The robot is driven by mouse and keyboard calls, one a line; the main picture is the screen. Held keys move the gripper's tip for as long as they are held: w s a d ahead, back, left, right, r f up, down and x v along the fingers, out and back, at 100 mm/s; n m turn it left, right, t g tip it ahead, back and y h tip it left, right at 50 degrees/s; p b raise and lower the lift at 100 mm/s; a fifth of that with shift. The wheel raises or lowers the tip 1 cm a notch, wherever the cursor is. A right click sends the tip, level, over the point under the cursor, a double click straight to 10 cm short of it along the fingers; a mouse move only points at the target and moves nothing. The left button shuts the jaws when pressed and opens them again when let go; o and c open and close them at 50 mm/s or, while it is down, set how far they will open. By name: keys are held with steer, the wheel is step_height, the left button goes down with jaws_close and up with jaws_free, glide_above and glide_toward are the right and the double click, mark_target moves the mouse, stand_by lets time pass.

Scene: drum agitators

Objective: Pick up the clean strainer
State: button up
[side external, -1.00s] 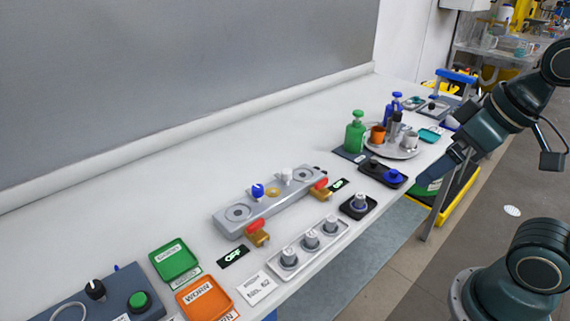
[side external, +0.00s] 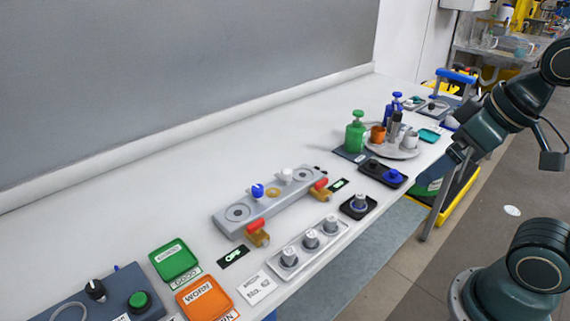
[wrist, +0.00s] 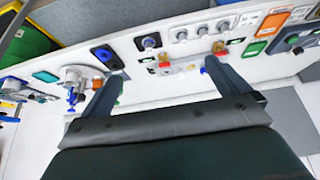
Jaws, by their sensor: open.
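No piece is clearly marked as the clean strainer, and I cannot tell which one it is. My gripper (side external: 428,181) is off the bench's front edge at the right, apart from all of these. In the wrist view my gripper (wrist: 163,68) has its two fingers wide apart with nothing held between them.
A grey fixture (side external: 275,203) with red-handled valves stands mid-bench. A green bottle (side external: 355,134) and a round tray (side external: 400,152) with cups and bottles stand at the far right. Green (side external: 174,260) and orange (side external: 205,299) trays lie near left. The bench's back strip is clear.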

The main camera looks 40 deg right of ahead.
steer(key=c, duration=1.2)
steer(key=shift+o, duration=0.2)
steer(key=shift+w, duration=0.1)
steer(key=n+g, duration=0.6)
steer(key=n, duration=0.9)
glide_above(289, 250)
step_height(289, 250, down, 5)
steer(key=shift+f, duration=0.2)
steer(key=shift+f, duration=0.1)
steer(key=shift+f, duration=4.2)
